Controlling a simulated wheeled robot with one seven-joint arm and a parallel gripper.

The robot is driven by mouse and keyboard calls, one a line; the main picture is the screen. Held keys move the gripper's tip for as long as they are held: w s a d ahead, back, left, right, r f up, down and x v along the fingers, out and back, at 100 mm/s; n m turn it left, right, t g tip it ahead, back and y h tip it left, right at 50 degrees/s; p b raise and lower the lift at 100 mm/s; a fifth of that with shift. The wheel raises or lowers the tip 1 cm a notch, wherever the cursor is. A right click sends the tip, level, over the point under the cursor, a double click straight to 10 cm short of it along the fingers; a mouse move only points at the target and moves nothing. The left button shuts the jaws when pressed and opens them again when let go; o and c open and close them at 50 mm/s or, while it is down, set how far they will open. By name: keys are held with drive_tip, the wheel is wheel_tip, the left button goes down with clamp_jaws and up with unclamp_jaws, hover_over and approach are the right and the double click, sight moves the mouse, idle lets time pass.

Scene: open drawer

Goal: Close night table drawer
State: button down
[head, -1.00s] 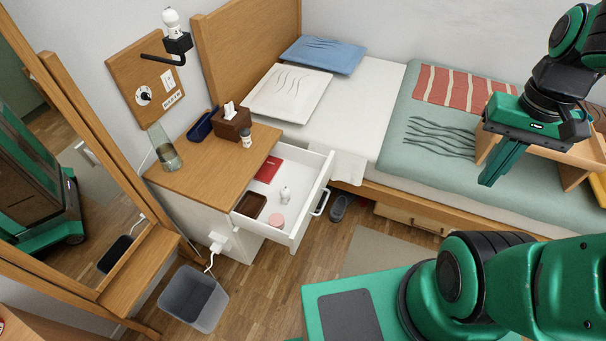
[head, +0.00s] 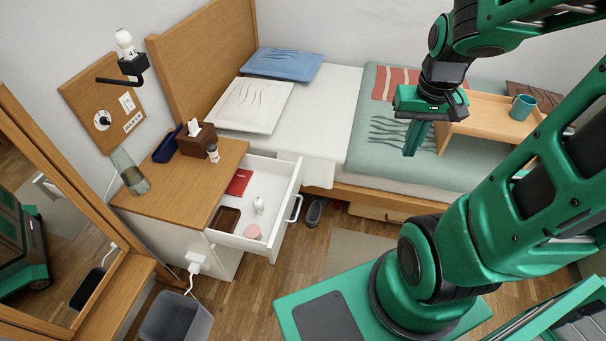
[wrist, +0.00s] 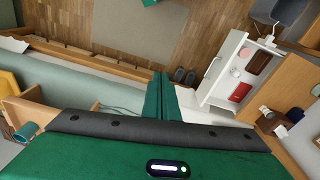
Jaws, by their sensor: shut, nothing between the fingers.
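The night table (head: 186,181) has a wooden top and white sides, and stands left of the bed. Its white drawer (head: 284,212) is pulled out toward the right, with a handle (head: 296,208) on its front. Inside lie a red book (head: 239,182), a brown tray (head: 226,220), a small white bottle (head: 258,205) and a pink round item (head: 252,232). My gripper (head: 410,152) is shut and empty above the bed, right of the drawer and apart from it. In the wrist view my closed fingers (wrist: 162,98) point toward the floor side, with the open drawer (wrist: 213,80) to their right.
The bed (head: 320,110) fills the back, with a wooden bed tray (head: 485,118) and teal mug (head: 522,107) at right. A grey bin (head: 175,318) stands below the night table. Dark slippers (head: 315,212) lie beside the bed.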

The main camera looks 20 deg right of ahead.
drive_tip(key=w+f+n+t, duration=0.1)
drive_tip(key=w+f, duration=0.6)
drive_tip(key=w, duration=0.1)
drive_tip(key=m+t+y, duration=0.2)
drive_tip(key=t+y, duration=0.1)
drive_tip(key=t, duration=0.2)
approach(299, 175)
wheel_tip(299, 175, down, 2)
drive_tip(key=d, duration=0.2)
drive_tip(key=shift+w+a+f, duration=0.2)
drive_tip(key=shift+w+a, duration=0.25)
drive_tip(key=shift+a, duration=0.4)
drive_tip(key=shift+w+a+f, duration=0.2)
drive_tip(key=shift+w+a, duration=0.25)
drive_tip(key=shift+a, duration=0.4)
drive_tip(key=shift+w, duration=0.1)
